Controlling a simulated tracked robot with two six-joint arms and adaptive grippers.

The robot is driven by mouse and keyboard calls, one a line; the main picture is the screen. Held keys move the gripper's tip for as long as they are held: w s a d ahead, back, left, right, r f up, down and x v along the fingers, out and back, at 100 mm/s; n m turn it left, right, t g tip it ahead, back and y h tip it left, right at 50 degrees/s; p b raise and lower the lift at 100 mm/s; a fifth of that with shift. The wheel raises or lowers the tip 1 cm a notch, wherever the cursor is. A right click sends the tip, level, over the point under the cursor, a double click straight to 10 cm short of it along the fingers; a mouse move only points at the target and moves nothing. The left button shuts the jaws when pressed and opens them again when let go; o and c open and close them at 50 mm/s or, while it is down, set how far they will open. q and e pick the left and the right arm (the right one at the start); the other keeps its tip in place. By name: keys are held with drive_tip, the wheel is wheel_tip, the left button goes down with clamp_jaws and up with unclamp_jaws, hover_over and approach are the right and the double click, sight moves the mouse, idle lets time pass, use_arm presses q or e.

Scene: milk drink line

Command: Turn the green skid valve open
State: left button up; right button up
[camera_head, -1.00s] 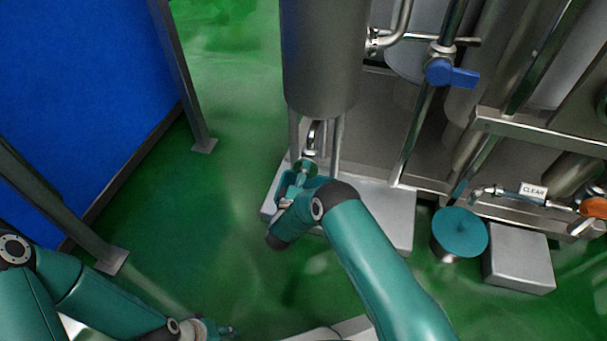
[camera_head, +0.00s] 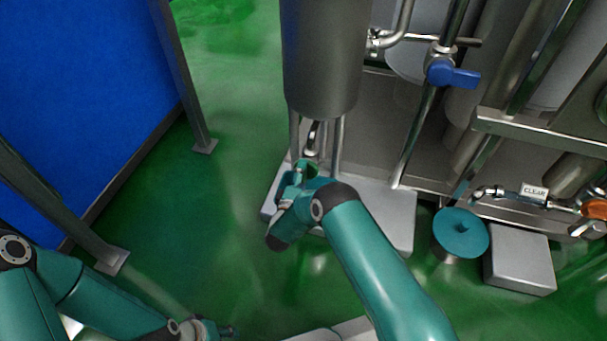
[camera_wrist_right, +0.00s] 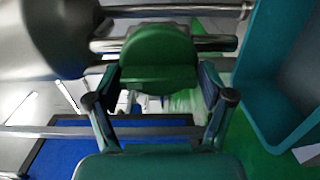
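The green skid valve (camera_head: 306,165) is low under the steel vessel, at the pipe between its legs. My right gripper (camera_head: 299,176) is at it and partly hides it. In the right wrist view the green valve handle (camera_wrist_right: 159,62) is upright and broad, in front of a horizontal steel pipe. The fingers of my right gripper (camera_wrist_right: 160,90) stand on either side of the handle, their pads very close to its edges; firm contact cannot be told. My left gripper (camera_head: 222,331) is low at the bottom edge, away from the valve, small and partly cut off.
The steel vessel (camera_head: 322,60) stands above a pale plinth (camera_head: 385,215). A blue-handled valve (camera_head: 452,74) is at upper right. A teal-topped drum (camera_head: 460,232), a grey box (camera_head: 518,258) and a pipe tagged CLEAR (camera_head: 533,191) are at right. Green floor is free at left.

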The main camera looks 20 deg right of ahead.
drive_tip(key=shift+o, duration=0.8)
drive_tip(key=shift+s, duration=0.1)
drive_tip(key=v, duration=1.2)
drive_tip(key=shift+d+f, duration=0.1)
drive_tip(key=shift+d, duration=0.05)
